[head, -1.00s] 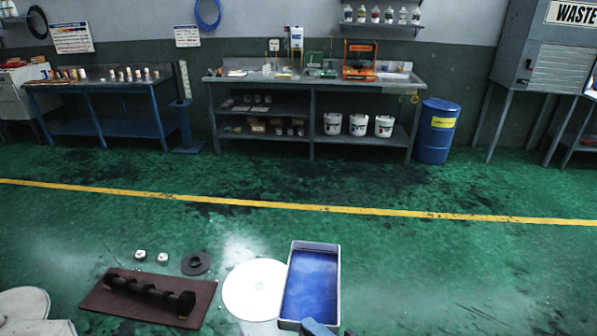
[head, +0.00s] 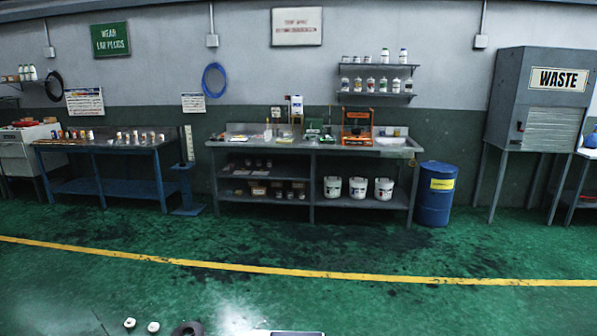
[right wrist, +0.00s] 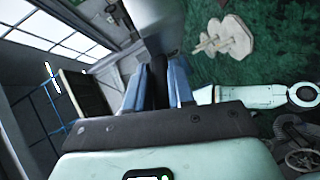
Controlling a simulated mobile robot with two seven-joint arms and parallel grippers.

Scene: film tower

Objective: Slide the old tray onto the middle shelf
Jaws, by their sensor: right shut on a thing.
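The tray (head: 298,333) shows only as a pale strip of its far rim at the bottom edge of the head view. Its blue inside is out of view. In the right wrist view my right gripper (right wrist: 155,66) is shut, its blue fingers on either side of a dark gap. A grey panel beyond the fingertips, which looks like the tray (right wrist: 160,24), runs to the top of the picture. The exact grip is hard to see. My left gripper is in neither view now. I cannot tell which shelf is the middle one.
A grey workbench (head: 312,148) with a lower shelf stands at the back wall, between a blue bench (head: 105,144) and a blue drum (head: 435,197). Wall shelves (head: 378,94) hold bottles. A waste cabinet (head: 550,100) stands right.

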